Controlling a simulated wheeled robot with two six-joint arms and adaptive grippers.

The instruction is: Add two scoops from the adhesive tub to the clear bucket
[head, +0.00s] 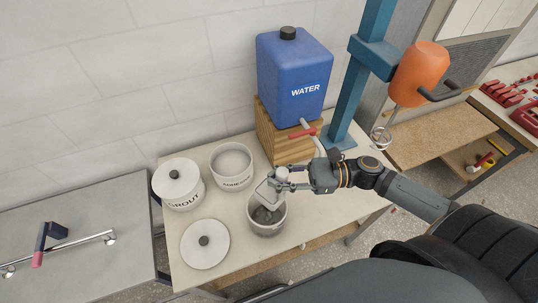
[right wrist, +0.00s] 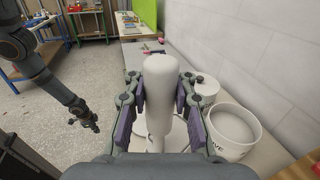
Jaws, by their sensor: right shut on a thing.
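The adhesive tub (head: 232,181) is a white, open tub with pale contents, at the back of the table. The clear bucket (head: 267,230) stands in front of it, with grey matter inside. My right gripper (head: 286,184) is shut on the scoop's white handle, which also shows in the right wrist view (right wrist: 160,85). The scoop (head: 266,192) is over the bucket's back rim; whether it touches or holds anything is unclear. The tub shows at the right of the wrist view (right wrist: 232,140). My left gripper (right wrist: 92,122) hangs far off at left, too small to read.
A lidded grout tub (head: 184,199) stands left of the adhesive tub. A loose white lid (head: 199,258) lies at front left. A blue water jug (head: 293,75) sits on a wooden block (head: 283,143) behind. An orange mixer (head: 420,70) on a blue post stands at right.

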